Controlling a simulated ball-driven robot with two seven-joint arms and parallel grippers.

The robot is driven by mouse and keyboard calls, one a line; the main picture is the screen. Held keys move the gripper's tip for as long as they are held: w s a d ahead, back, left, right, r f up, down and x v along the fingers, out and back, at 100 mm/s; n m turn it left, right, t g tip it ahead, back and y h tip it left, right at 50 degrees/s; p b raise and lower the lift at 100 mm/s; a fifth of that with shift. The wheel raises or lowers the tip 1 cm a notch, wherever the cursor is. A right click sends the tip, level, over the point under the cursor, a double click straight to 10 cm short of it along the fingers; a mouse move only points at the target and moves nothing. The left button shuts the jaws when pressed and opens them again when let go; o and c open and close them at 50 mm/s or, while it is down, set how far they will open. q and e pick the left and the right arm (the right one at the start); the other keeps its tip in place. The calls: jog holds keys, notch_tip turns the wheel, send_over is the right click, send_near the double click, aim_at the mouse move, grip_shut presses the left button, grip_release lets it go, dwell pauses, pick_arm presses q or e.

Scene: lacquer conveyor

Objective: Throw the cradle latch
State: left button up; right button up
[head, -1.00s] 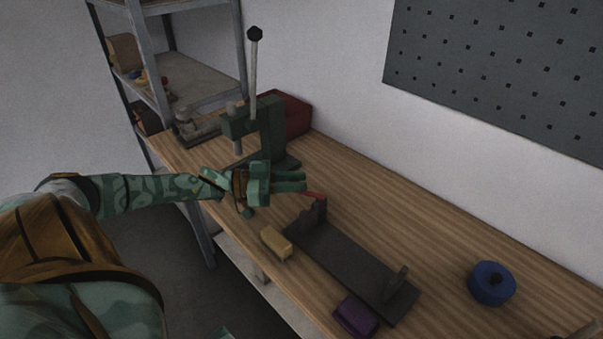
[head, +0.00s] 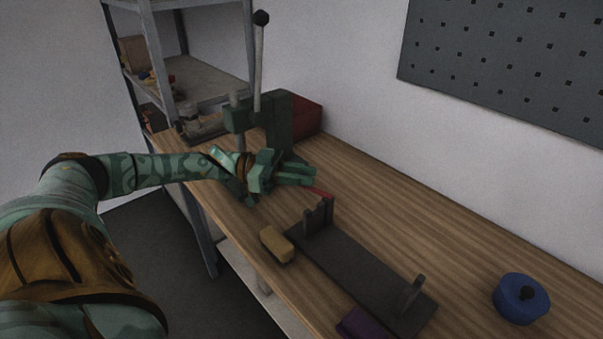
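The cradle (head: 365,275) is a long dark grey base on the wooden bench with an upright at each end. Its far upright (head: 318,216) is forked. A small red lever (head: 322,194), apparently the latch, shows at the top of that upright. My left gripper (head: 300,174) is above the bench just behind and left of the red lever, its fingers pointing right. The fingertips look close to the lever, but I cannot tell whether they touch it. The two fingers lie near each other, and any gap is unclear. My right gripper is not in view.
A green press (head: 283,118) with a tall ball-topped lever stands behind my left gripper, with a red bin (head: 308,117) beside it. A tan block (head: 276,244) and a purple block (head: 362,324) lie by the cradle. A blue round object (head: 520,298) sits right. The bench between is clear.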

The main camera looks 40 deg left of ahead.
pick_arm(q)
jog(key=shift+o, duration=1.4)
jog(key=shift+w+f, duration=0.1)
jog(key=v, duration=1.6)
jog(key=shift+a, duration=0.2)
